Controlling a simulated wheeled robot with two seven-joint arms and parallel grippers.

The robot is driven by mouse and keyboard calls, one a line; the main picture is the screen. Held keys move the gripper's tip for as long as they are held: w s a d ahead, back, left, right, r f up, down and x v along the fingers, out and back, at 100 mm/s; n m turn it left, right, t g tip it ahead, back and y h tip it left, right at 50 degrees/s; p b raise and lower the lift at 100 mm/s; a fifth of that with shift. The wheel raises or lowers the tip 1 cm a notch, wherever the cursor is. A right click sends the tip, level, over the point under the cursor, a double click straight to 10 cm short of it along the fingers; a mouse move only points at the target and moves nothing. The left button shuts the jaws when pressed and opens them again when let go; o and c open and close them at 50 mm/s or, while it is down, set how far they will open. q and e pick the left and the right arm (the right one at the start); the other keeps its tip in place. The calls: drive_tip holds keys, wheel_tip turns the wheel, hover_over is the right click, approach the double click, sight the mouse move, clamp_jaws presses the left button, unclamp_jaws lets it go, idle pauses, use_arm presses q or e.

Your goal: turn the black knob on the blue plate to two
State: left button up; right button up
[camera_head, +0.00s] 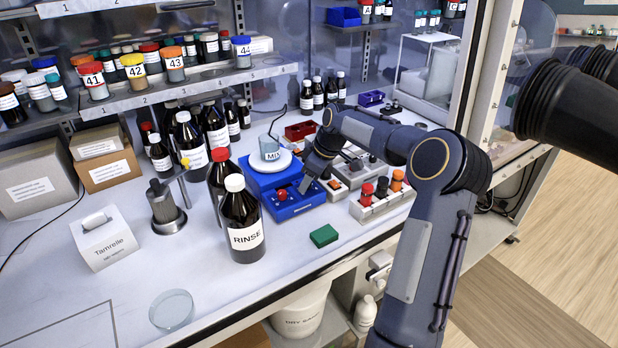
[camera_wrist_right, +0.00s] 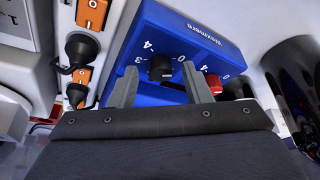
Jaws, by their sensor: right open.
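The blue plate (camera_head: 300,208) is a blue stirrer with a white round top, and a beaker labelled MIX (camera_head: 269,148) stands on it. Its front also shows in the right wrist view (camera_wrist_right: 180,28), with the black knob (camera_wrist_right: 160,67) and printed numbers, 0, 3 and 4 among them. A red knob (camera_wrist_right: 213,82) sits beside it and shows in the head view too. My right gripper (camera_head: 309,184) is at the plate's front and hides the black knob in the head view. In the wrist view its open fingers stand either side of the black knob, with gaps. My left gripper is not in view.
A RINSE bottle (camera_head: 241,222) stands left of the plate. A green block (camera_head: 323,236) lies in front. The front left bench is mostly clear around a glass dish (camera_head: 171,310).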

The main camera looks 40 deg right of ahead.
drive_tip(key=shift+f, duration=0.1)
clamp_jaws()
idle(0.4)
